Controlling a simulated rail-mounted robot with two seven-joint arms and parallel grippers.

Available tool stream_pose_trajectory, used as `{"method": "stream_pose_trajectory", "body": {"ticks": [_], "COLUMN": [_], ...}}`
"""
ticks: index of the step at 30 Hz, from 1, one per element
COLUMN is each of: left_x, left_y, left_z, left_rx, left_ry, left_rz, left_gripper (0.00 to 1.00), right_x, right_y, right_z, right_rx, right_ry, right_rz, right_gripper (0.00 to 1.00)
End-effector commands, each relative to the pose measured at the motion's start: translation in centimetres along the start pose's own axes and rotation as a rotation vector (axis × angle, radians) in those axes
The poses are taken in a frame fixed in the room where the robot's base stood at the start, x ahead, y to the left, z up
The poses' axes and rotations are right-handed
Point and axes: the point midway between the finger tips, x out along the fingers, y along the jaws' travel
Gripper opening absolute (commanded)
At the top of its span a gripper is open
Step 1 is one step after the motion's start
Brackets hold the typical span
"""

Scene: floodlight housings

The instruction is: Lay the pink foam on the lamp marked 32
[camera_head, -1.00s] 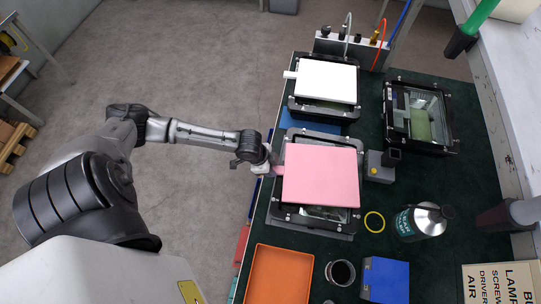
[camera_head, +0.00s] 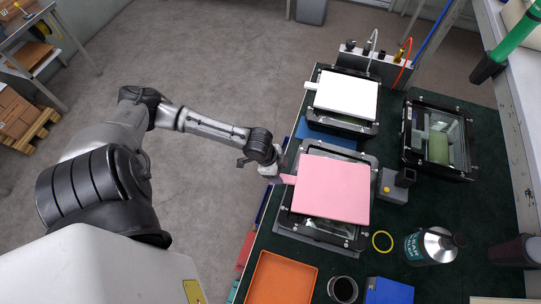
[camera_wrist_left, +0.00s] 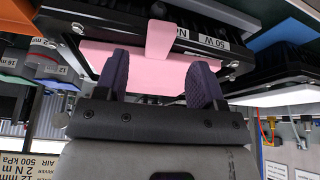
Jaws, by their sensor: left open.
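The pink foam (camera_head: 334,188) is a flat square pad with a small tab on its left side. It lies on the middle black-framed lamp (camera_head: 330,232) and covers most of it. My left gripper (camera_head: 279,178) is at the tab, at the lamp's left edge. In the left wrist view its open fingers (camera_wrist_left: 162,82) stand on either side below the foam's tab (camera_wrist_left: 160,40), with a gap between them. A label on the lamp there reads "50 W"; I cannot read a 32 on any lamp. My right gripper is not in view.
A lamp with a white pad (camera_head: 347,95) stands behind, and a bare glass-topped lamp (camera_head: 437,140) at the back right. An orange tray (camera_head: 282,280), yellow ring (camera_head: 382,241), grey block (camera_head: 393,187) and bottle (camera_head: 430,246) surround the foam-covered lamp.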

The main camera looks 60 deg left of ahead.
Motion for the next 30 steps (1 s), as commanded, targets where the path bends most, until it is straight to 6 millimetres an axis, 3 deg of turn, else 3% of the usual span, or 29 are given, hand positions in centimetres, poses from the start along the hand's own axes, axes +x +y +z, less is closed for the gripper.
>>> {"method": "stream_pose_trajectory", "body": {"ticks": [6,12,19,30], "left_x": [-4.7,-7.6,-9.2,-9.5], "left_y": [0.0,0.0,0.0,0.1], "left_z": [0.1,0.1,0.0,0.0], "left_rx": [0.004,0.003,0.001,0.009], "left_ry": [-0.003,-0.003,-0.001,0.0], "left_rz": [-0.001,-0.001,0.0,0.001], "left_gripper": [0.63,0.63,0.63,0.63], "right_x": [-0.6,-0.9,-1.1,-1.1], "right_y": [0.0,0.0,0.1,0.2], "right_z": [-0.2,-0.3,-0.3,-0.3], "right_rx": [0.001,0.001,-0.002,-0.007], "right_ry": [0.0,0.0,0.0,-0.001], "right_rz": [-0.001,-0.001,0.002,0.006], "right_gripper": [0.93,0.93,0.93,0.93]}}
